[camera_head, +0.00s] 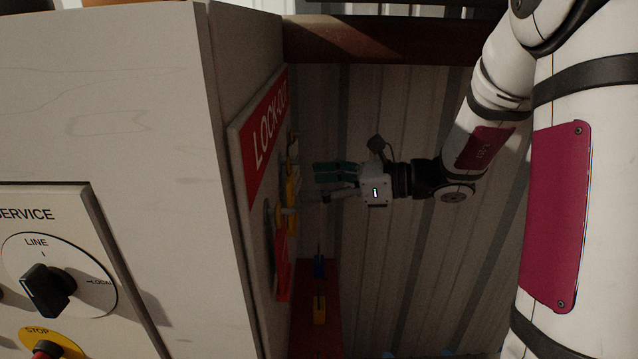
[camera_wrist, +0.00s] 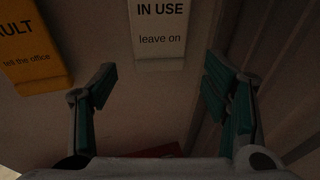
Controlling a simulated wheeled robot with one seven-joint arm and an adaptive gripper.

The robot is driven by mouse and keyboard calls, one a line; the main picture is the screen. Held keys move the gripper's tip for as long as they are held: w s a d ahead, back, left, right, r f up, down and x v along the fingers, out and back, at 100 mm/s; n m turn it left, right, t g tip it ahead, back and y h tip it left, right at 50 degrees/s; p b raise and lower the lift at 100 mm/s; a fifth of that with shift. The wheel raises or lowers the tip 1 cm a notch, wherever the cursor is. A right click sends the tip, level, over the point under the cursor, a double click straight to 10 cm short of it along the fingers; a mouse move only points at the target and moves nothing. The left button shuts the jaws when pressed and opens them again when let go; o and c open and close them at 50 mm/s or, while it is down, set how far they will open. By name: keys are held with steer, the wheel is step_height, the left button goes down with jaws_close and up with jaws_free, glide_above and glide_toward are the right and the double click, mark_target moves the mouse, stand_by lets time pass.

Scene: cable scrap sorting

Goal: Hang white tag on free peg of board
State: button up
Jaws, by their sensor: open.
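The white tag (camera_wrist: 160,35) reads "IN USE leave on" and shows at the top middle of the wrist view, its upper part cut off by the frame. It lies ahead of my gripper (camera_wrist: 160,78), between the lines of the two fingers. My gripper, with green finger pads, is open, and nothing is seen between its fingertips. In the head view my gripper (camera_head: 322,184) is close in front of the lock-out board (camera_head: 243,130), which is seen edge-on. I cannot make out the pegs or which is free.
A yellow "FAULT" tag (camera_wrist: 38,50) hangs left of the white one. A grey cabinet (camera_head: 120,120) with a service panel (camera_head: 85,215) fills the left. A corrugated wall (camera_head: 400,270) stands behind.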

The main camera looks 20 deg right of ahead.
steer(key=v, duration=1.2)
steer(key=s+a+r+n+g+h+p, duration=0.25)
steer(key=s+a+n+g+h, duration=0.35)
steer(key=s+a+n, duration=0.8)
steer(key=s+d+n+h+p, duration=0.1)
steer(key=s+d+n+h, duration=0.2)
steer(key=s+n, duration=0.2)
steer(key=s+d+r+n+t+h+p, duration=0.1)
steer(key=s+d+n+h, duration=0.1)
steer(key=s+n+h, duration=0.2)
steer(key=shift+s+d+n+t+p, duration=0.3)
steer(key=shift+s+d+n, duration=0.05)
steer(key=shift+s+n, duration=0.5)
